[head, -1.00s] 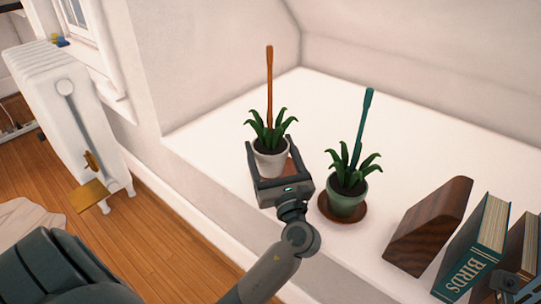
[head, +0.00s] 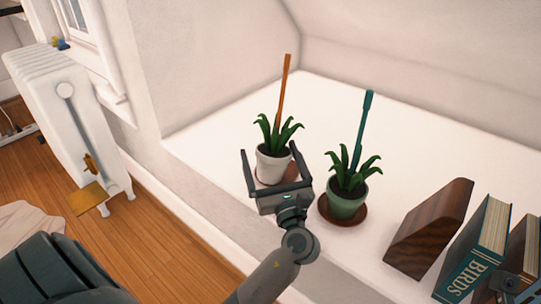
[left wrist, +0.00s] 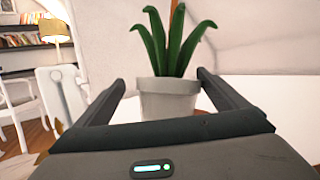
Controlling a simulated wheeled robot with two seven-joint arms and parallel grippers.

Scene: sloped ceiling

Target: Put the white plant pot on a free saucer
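The white plant pot (head: 272,168) holds a green plant and an orange-brown stake that leans right. It is on or just over a reddish-brown saucer (head: 262,186) on the white ledge; the contact is hidden. My left gripper (head: 273,153) is open, with one finger on each side of the pot. In the left wrist view the pot (left wrist: 168,100) is between the fingers, with a clear gap at the left finger and little or none at the right. A dark part of my right arm shows at the lower right edge; its fingers cannot be made out.
A green pot (head: 346,205) with a plant and teal stake stands on another brown saucer (head: 361,217), close right of my left gripper. A dark wooden block (head: 430,228) and upright books (head: 475,248) stand farther right. The ledge (head: 400,120) behind the pots is bare.

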